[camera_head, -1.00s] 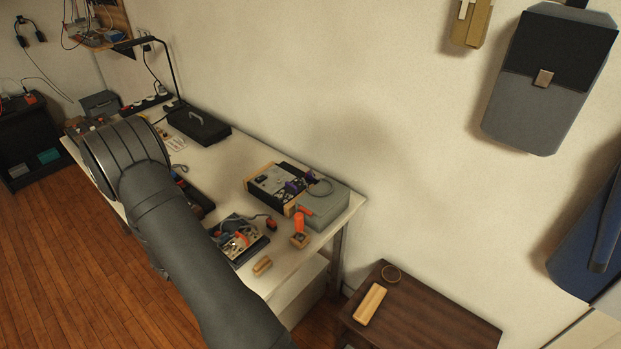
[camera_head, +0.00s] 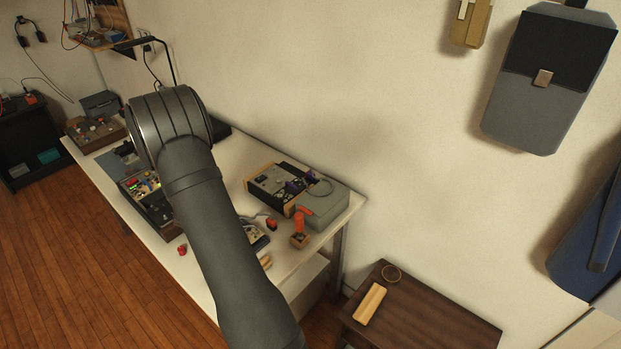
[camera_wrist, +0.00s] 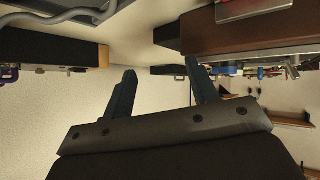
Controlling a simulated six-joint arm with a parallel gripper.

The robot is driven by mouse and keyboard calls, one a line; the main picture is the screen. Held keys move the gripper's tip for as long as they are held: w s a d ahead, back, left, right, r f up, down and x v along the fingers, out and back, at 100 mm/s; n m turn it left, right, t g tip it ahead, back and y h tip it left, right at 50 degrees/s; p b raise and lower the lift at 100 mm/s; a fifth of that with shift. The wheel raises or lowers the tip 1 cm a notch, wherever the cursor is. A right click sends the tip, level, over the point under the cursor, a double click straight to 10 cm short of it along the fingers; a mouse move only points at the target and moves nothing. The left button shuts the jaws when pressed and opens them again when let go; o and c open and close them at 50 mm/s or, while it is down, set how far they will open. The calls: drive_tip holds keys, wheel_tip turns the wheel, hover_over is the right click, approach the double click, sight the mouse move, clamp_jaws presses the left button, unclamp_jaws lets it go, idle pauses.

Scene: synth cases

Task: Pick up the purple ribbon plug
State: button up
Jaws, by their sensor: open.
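The purple ribbon plug (camera_head: 294,187) shows small in the head view, at the right part of a black-panelled synth case with wooden ends (camera_head: 250,184). A purple piece (camera_wrist: 8,74), which I take to be part of it, shows at the left edge of the wrist view, on a dark case (camera_wrist: 55,50). My gripper (camera_wrist: 161,70) is open, with nothing between its two dark fingers. It is apart from the purple piece, well to its right in the wrist view. In the head view my arm hides the gripper.
A grey box (camera_head: 328,207) with a cable stands beside the synth case. An orange cylinder on a wooden block (camera_head: 299,240) is in front. Another case (camera_head: 152,212) with colourful parts lies left of my arm. A brown side table (camera_head: 420,318) stands at right.

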drive_tip(key=w+d+r+n+y, duration=0.1)
drive_tip(key=w+d+r+n, duration=0.1)
drive_tip(key=w+r+n, duration=0.25)
wheel_tip(320, 180, up, 10)
drive_tip(key=n+g+h, duration=0.5)
drive_tip(key=n+g, duration=0.2)
drive_tip(key=n, duration=1.2)
hover_over(310, 174)
drive_tip(key=s+a, duration=0.4)
drive_tip(key=s, duration=0.1)
drive_tip(key=x, duration=1.6)
drive_tip(key=shift+a+f, duration=0.2)
drive_tip(key=shift+f, duration=0.2)
drive_tip(key=c, duration=1)
